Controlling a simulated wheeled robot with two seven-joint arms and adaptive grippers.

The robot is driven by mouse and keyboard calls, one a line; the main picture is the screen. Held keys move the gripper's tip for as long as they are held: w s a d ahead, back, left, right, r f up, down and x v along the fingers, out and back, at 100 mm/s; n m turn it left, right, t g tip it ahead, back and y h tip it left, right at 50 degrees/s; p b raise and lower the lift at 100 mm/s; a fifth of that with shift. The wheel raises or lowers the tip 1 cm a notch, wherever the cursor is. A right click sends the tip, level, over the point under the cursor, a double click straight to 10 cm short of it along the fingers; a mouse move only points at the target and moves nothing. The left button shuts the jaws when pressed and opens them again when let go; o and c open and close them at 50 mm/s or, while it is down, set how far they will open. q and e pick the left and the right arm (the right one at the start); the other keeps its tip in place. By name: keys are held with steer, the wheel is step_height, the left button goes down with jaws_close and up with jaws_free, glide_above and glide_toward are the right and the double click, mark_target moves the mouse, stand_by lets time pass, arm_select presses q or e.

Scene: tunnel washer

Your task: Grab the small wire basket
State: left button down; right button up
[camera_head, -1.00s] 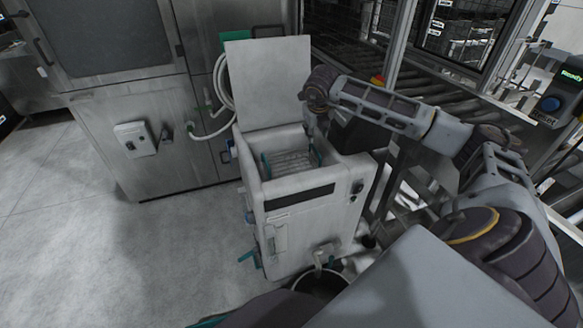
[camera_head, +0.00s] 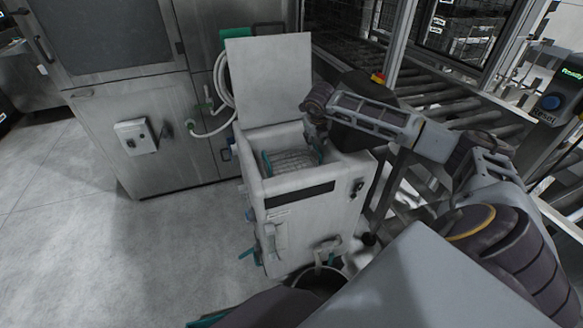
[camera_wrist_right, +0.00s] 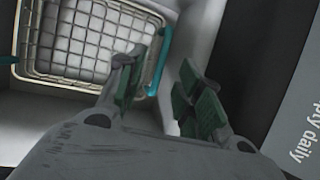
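The small wire basket (camera_head: 291,162) sits inside the open top of a white box-shaped washer (camera_head: 290,190). It is a metal grid with teal end handles. In the right wrist view, the basket (camera_wrist_right: 90,35) fills the upper left, with a teal handle on its right side. My right gripper (camera_wrist_right: 163,95) has its green-padded fingers apart. The right-side handle shows between the fingers in the picture; I cannot tell whether they touch it. In the head view, my right gripper (camera_head: 316,138) is at the tub's right rear, partly hidden by its wrist. My left gripper is out of view.
The washer's raised lid (camera_head: 270,78) stands behind the opening. A steel cabinet (camera_head: 120,90) with hoses is at the back left. A roller conveyor (camera_head: 440,95) runs at the back right. The floor (camera_head: 110,240) at the left is clear.

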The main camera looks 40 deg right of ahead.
mark_target(316, 147)
steer(key=shift+x, duration=0.85)
steer(key=shift+s+x, duration=0.15)
steer(key=shift+x, duration=1.15)
steer(key=shift+s+x, duration=0.1)
steer(key=shift+x, duration=1.2)
steer(key=shift+f, duration=0.1)
jaws_close()
